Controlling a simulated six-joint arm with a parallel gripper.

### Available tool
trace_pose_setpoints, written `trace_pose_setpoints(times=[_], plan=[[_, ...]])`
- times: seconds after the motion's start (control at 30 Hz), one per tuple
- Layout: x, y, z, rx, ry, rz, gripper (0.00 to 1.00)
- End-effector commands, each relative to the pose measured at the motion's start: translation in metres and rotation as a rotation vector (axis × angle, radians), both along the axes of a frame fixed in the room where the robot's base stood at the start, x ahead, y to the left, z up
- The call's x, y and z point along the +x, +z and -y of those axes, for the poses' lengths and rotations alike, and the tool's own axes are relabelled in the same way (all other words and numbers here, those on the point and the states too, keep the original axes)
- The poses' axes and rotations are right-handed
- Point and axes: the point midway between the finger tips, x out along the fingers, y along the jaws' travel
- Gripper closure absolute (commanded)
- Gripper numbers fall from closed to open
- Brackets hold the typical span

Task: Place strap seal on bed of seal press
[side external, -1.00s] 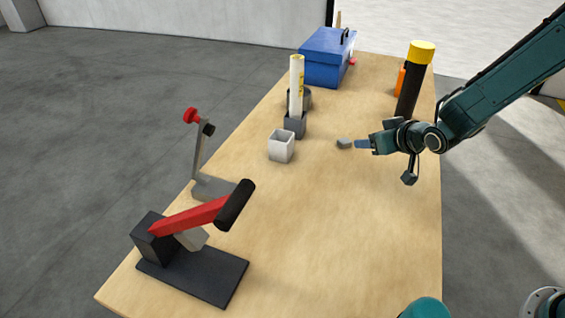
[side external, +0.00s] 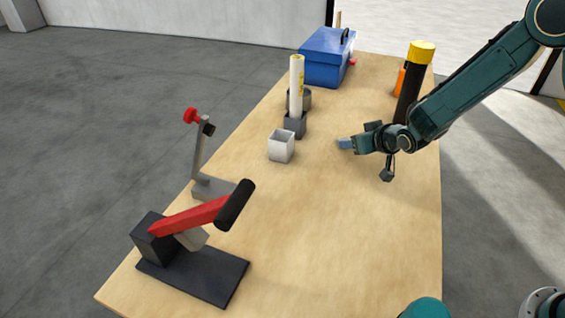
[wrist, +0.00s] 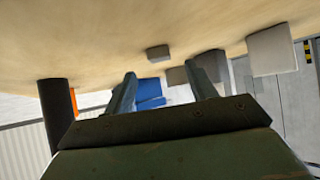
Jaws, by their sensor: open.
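The strap seal appears to be a small grey block (wrist: 158,53) resting on the table in the wrist view. It lies just beyond and between my fingertips, apart from both fingers. My gripper (wrist: 161,72) is open and empty. In the side view my gripper (side external: 346,143) is low over the table and hides the grey block. A press with a red lever, black grip and flat dark base plate (side external: 210,277) stands at the near left. Its lever is raised at a slant over the base. I see nothing on the bare part of the plate.
A grey stand with a red knob (side external: 198,150) is behind the press. A pale open box (side external: 281,147), a dark holder with a white tube (side external: 296,85), a blue toolbox (side external: 325,60) and a black cylinder with yellow cap (side external: 410,85) stand farther back. The table's right front is clear.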

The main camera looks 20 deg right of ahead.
Motion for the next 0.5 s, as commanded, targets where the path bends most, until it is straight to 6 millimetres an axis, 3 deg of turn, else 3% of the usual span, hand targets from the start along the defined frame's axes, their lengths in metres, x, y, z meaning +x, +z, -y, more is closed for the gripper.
trace_pose_setpoints(times=[0.5], plan=[[0.038,-0.026,0.001,0.0,0.002,0.001,0.44]])
